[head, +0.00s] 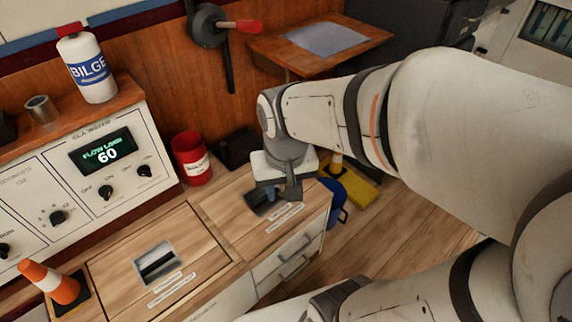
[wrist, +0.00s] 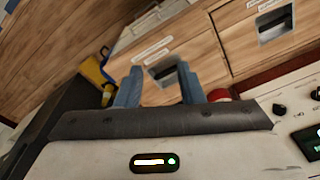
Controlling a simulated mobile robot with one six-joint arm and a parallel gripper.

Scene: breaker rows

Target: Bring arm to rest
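My gripper (head: 281,194) hangs from my arm over the wooden counter, at its right end. In the wrist view my gripper (wrist: 158,84) shows two blue fingers spread wide apart with nothing held between them. Beyond the fingers is a recessed dark handle (wrist: 165,70) in a wooden counter panel. In the head view my gripper partly hides this recess (head: 262,206). I cannot tell how high the fingertips are above it.
A second recessed handle (head: 156,262) lies left along the counter. A red can (head: 192,160) stands behind my gripper. A control panel (head: 95,165) reads "60". A white bottle (head: 90,70), metal cup (head: 41,109) and orange cone (head: 50,283) are left. A blue bucket (head: 333,203) is right.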

